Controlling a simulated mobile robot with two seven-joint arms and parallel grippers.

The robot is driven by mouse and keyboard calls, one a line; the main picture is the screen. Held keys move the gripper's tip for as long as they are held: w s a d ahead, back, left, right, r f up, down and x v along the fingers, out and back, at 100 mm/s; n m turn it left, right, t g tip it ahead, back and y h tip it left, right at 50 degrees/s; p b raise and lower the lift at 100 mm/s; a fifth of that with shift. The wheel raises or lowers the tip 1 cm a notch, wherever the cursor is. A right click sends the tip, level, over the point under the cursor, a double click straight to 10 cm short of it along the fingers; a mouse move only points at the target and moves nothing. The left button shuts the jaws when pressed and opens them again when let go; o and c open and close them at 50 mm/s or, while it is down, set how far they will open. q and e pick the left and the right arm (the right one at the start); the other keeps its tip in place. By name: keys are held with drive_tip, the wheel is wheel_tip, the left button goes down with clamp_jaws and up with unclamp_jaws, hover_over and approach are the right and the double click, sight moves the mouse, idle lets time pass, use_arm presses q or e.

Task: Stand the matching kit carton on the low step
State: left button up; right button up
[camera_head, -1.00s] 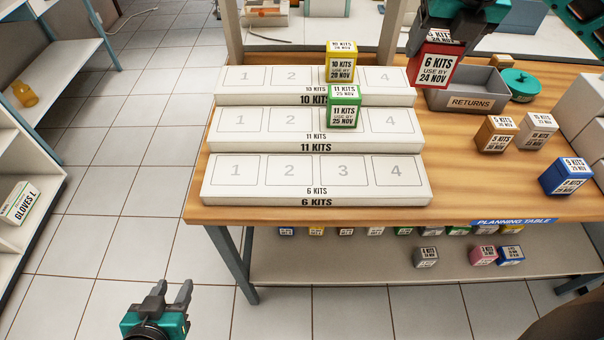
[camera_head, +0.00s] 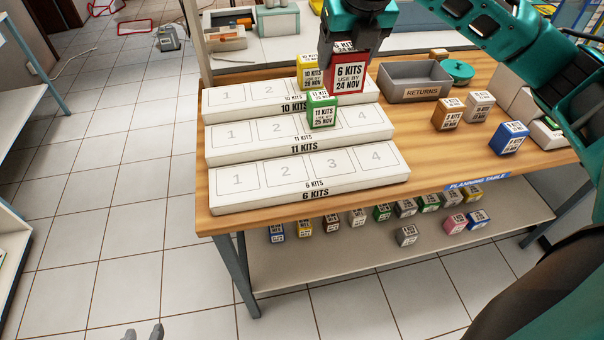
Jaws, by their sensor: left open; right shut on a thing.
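My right gripper (camera_head: 350,42) is shut on a red carton (camera_head: 349,75) marked 6 KITS, use by 24 NOV. It holds the carton upright in front of the top step's right end in the picture. The low step (camera_head: 305,180), labelled 6 KITS, is the nearest, with empty squares 1 to 4. A green carton (camera_head: 322,109) marked 11 KITS stands on the middle step (camera_head: 240,135). My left gripper (camera_head: 142,334) is open and empty at the bottom edge, mostly out of view.
A grey RETURNS bin (camera_head: 412,84) and a teal round thing (camera_head: 456,70) stand behind at right. Brown (camera_head: 447,114), white (camera_head: 479,106) and blue (camera_head: 509,138) cartons stand on the table's right side. Several cartons sit on the shelf (camera_head: 350,265) below.

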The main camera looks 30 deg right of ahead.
drive_tip(key=shift+a, duration=0.15)
drive_tip(key=shift+a+f, duration=0.1)
drive_tip(key=shift+f, duration=0.2)
wheel_tip(320, 180, down, 14)
drive_tip(key=b, duration=0.1)
hover_over(332, 164)
drive_tip(key=shift+f+b, duration=0.35)
drive_tip(key=shift+f, duration=2.4)
drive_tip(key=o, duration=1.1)
drive_tip(key=shift+c, duration=0.2)
